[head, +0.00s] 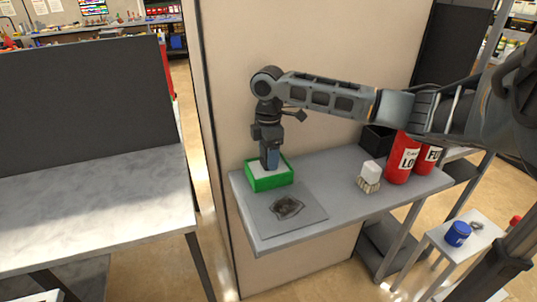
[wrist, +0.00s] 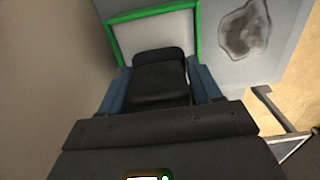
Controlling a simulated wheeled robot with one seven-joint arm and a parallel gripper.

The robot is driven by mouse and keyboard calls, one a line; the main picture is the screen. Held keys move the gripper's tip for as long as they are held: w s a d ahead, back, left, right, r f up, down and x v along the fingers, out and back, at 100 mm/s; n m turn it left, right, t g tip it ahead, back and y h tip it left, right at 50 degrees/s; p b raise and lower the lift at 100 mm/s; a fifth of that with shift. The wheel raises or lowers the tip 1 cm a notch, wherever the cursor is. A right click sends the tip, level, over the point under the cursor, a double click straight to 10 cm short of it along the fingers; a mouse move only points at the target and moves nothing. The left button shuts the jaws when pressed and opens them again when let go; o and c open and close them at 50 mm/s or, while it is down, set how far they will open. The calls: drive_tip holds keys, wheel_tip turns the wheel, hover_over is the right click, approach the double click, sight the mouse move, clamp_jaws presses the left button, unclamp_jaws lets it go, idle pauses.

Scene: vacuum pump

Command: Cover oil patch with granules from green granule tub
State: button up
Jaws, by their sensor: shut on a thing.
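The green granule tub (head: 270,184) stands at the left end of the grey shelf, with pale granules inside. Its green rim (wrist: 155,11) and pale contents also show in the wrist view. The dark oil patch (head: 287,208) lies on a grey sheet just in front of the tub; it also shows in the wrist view (wrist: 244,29). My gripper (head: 271,166) points down over the tub, its tips low at the granules. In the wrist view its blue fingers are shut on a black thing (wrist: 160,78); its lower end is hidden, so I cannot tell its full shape.
A beige panel (head: 220,80) rises close behind the tub. A blue pot (head: 457,234) stands on a lower white table.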

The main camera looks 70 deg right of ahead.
drive_tip(key=shift+f, duration=0.55)
idle(1.3)
drive_tip(key=shift+r, duration=3.55)
